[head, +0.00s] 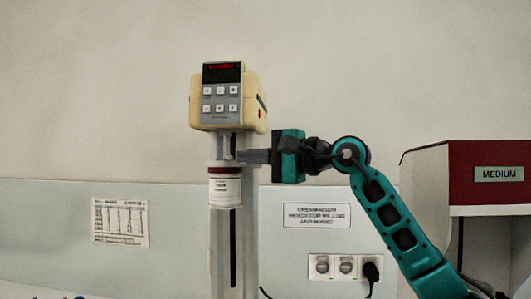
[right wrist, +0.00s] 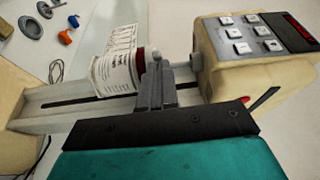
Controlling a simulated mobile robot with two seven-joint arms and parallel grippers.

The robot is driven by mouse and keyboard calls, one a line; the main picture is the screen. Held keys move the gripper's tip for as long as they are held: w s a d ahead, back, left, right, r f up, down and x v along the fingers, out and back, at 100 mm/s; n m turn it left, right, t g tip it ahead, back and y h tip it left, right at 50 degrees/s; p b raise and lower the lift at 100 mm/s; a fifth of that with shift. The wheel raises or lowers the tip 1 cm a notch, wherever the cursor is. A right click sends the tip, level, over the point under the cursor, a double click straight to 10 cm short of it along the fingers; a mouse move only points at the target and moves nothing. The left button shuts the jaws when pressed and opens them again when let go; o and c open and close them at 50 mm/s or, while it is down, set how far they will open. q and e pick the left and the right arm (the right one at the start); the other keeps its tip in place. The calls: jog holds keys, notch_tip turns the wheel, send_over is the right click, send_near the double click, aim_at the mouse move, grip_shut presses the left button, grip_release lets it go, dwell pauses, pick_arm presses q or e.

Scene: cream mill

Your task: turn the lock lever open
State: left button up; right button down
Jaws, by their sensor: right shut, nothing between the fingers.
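The cream mill head (head: 228,99) with keypad and red display sits on a pale upright column. A white-labelled cylinder with a dark red band (head: 225,185) is below it; it also shows in the right wrist view (right wrist: 115,75). My right gripper (head: 243,156) reaches in from the right, between head and cylinder. Its grey fingers (right wrist: 156,78) are shut, with nothing seen held. A small grey round-ended piece (right wrist: 157,57), possibly the lock lever, stands at the fingertips; I cannot tell if they touch. A dark, red-edged part (right wrist: 263,98) is on the head's side. My left gripper is out of view.
A wall socket panel (head: 345,267) with a black plug is behind my right arm. In the right wrist view, small orange (right wrist: 65,38) and blue items lie at the upper left.

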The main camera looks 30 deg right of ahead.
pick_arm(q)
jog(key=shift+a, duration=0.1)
pick_arm(e)
jog(key=shift+a+h, duration=0.1)
jog(key=shift+h, duration=0.2)
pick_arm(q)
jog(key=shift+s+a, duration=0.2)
pick_arm(e)
jog(key=shift+a+m+t, duration=0.25)
jog(key=shift+m+t, duration=0.15)
jog(key=shift+h, duration=0.5)
